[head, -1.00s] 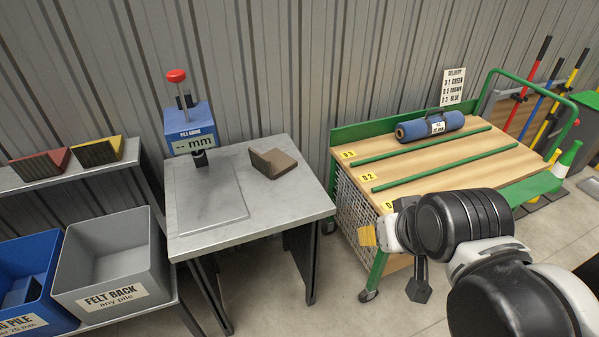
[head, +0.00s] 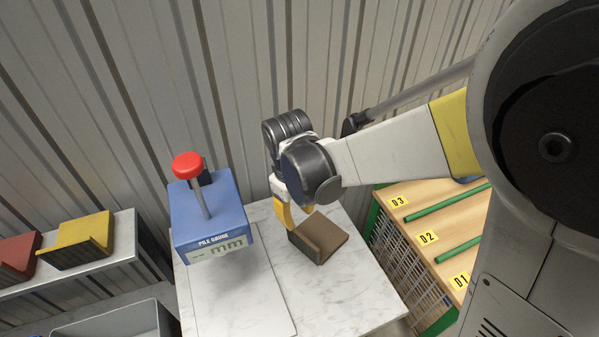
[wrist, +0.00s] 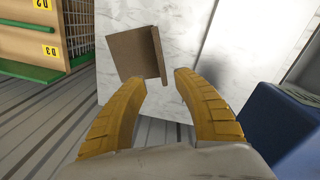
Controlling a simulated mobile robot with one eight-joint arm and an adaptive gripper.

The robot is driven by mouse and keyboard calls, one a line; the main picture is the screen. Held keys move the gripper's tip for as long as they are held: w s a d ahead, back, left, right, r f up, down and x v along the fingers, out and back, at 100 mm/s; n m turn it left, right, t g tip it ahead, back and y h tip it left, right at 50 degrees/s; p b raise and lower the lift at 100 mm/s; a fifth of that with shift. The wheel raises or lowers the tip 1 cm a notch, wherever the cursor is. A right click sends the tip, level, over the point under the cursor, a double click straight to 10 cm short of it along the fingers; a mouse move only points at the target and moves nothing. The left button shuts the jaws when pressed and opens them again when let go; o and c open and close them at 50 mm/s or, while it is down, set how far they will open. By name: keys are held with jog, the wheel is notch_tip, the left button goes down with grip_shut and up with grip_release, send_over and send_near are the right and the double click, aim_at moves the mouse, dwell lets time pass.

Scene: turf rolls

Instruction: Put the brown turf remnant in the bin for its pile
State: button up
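The brown turf remnant (head: 318,238), an L-shaped folded piece, lies on the marble-topped table to the right of the pile gauge. It also shows in the wrist view (wrist: 135,55), beyond my fingertips. My gripper (head: 296,215) is above the table at the remnant's left rear side. In the wrist view its two yellow fingers (wrist: 158,85) are spread apart with nothing between them; the remnant's upright flap is just ahead of the gap. A grey bin (head: 135,322) shows partly at the lower left, its label out of view.
The blue pile gauge (head: 208,215) with a red knob stands left of the remnant, its display showing dashes. A yellow remnant (head: 80,240) and a red remnant (head: 18,255) sit on the left shelf. A slatted cart (head: 440,215) stands close on the right.

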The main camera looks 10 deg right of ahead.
aim_at(302, 236)
jog(key=f, duration=0.1)
jog(key=f+b, duration=0.1)
jog(key=f, duration=0.2)
jog(key=shift+s+d+f+b, duration=0.2)
jog(key=shift+s+d+b, duration=0.05)
jog(key=shift+b, duration=0.1)
jog(key=f+b, duration=0.1)
jog(key=f, duration=0.1)
jog(key=f+b, duration=0.1)
jog(key=f, duration=0.1)
jog(key=f+b, duration=0.1)
jog(key=f, duration=0.1)
jog(key=shift+w+d, duration=0.1)
jog(key=shift+d, duration=0.25)
grip_shut()
